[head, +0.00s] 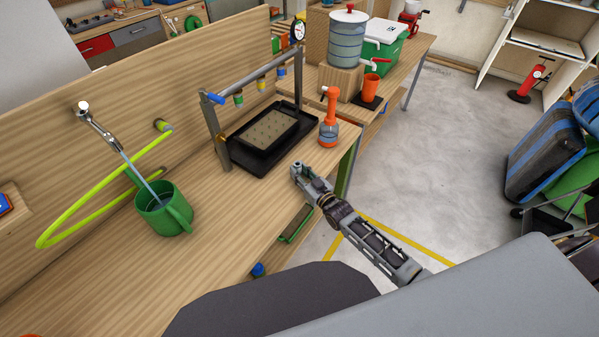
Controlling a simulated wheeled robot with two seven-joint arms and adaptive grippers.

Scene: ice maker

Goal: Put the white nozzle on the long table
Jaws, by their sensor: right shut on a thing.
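My right gripper (298,172) is over the front edge of the long wooden table (235,225), right of the green mug and in front of the black tray. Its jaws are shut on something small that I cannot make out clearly. I cannot tell whether this is the white nozzle. A metal spout (100,127) with a small white tip is at the left, with a thin stream running down into the green mug (163,210). My left gripper is not in view.
A metal frame with a black tray (232,150) and an orange-topped bottle (329,120) stand at the table's far end. A yellow-green hose (110,197) loops behind the mug. The tabletop between mug and tray is clear. A drinks dispenser (347,42) stands on the farther table.

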